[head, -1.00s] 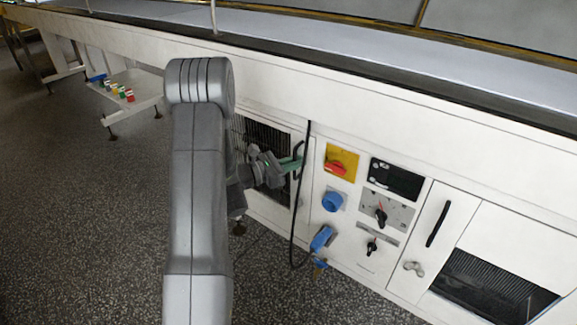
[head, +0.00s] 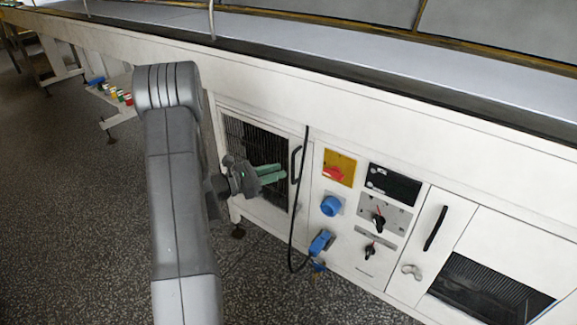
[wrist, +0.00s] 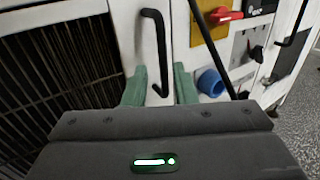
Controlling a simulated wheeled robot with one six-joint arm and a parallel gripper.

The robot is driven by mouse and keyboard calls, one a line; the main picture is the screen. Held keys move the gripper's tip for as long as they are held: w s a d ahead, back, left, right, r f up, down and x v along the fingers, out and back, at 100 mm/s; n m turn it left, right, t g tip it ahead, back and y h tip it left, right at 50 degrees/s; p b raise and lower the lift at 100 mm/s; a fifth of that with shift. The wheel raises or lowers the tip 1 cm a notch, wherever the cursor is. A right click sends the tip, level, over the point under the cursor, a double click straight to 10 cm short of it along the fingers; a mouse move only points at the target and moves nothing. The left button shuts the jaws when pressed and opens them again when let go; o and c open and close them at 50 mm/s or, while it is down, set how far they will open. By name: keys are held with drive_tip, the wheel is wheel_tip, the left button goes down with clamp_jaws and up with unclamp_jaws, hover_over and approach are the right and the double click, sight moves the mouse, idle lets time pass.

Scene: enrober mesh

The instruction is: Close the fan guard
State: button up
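The fan guard is a white-framed door with a dark slatted grille (head: 262,150) in the machine's front, left of the controls. It also fills the left of the wrist view (wrist: 62,65). Its black bar handle (head: 296,166) is upright near its right edge; it also shows in the wrist view (wrist: 160,45). The guard looks about flush with the front, but I cannot tell whether a small gap remains. My gripper (head: 281,173) is just left of the handle, its green fingers apart and empty. In the wrist view the handle's lower end appears between the fingertips (wrist: 160,88), apparently beyond them.
Right of the guard are a black hanging cable (head: 304,190), a red switch on a yellow plate (head: 339,168), a blue socket (head: 331,206), a blue plug (head: 320,243) and black knobs. A second handled panel (head: 437,228) is further right. The speckled floor in front is clear.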

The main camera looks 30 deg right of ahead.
sight(292, 180)
drive_tip(key=w+a+p, duration=0.1)
drive_tip(key=a, duration=0.6)
drive_tip(key=shift+a, duration=0.15)
drive_tip(key=shift+w, duration=0.1)
drive_tip(key=d, duration=0.4)
drive_tip(key=s+d+b, duration=0.1)
drive_tip(key=d, duration=0.4)
drive_tip(key=s+d+b, duration=0.1)
drive_tip(key=d, duration=0.3)
drive_tip(key=shift+s+d, duration=0.2)
drive_tip(key=shift+d, duration=0.05)
drive_tip(key=shift+a, duration=0.1)
